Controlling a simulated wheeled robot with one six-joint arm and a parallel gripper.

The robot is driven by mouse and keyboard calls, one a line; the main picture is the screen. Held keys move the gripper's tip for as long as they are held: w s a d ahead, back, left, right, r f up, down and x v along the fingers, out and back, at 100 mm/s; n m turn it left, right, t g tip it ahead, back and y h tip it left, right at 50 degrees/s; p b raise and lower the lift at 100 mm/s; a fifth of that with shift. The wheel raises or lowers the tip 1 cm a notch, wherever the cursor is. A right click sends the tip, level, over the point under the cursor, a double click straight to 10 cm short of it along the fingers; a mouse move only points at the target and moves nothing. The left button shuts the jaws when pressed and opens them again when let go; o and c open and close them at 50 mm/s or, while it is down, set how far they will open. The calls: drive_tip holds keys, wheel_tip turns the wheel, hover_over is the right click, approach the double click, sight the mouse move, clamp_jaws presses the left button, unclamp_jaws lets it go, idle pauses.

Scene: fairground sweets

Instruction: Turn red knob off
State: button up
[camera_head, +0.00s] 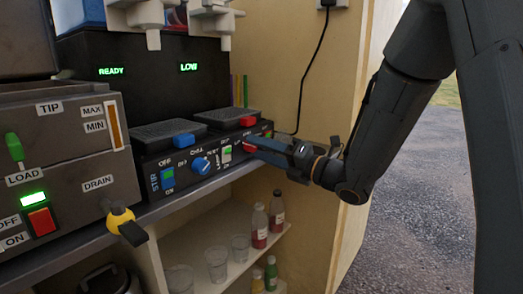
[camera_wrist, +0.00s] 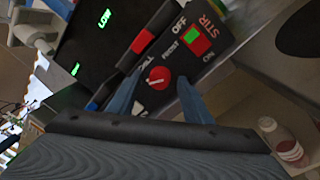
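The red knob (camera_head: 248,147) is on the black front panel of the slush machine (camera_head: 140,90), right of the blue knob (camera_head: 201,165). In the wrist view the red knob (camera_wrist: 159,78) faces me with a pale pointer mark, and its dial labels are partly legible. My gripper (camera_head: 258,148) is at the panel in front of the red knob and partly hides it. In the wrist view my gripper (camera_wrist: 158,88) is open, with one blue-grey finger on each side of the knob. I cannot tell whether the fingers touch it.
A STIR switch (camera_wrist: 197,40) with red and green parts is beside the red knob. Black drip trays (camera_head: 227,118) sit above the panel. Bottles (camera_head: 260,226) and cups stand on the shelf below. A wooden side wall (camera_head: 300,70) rises at the right.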

drive_tip(key=v, duration=0.7)
drive_tip(key=shift+s+d, duration=0.2)
drive_tip(key=shift+d, duration=0.15)
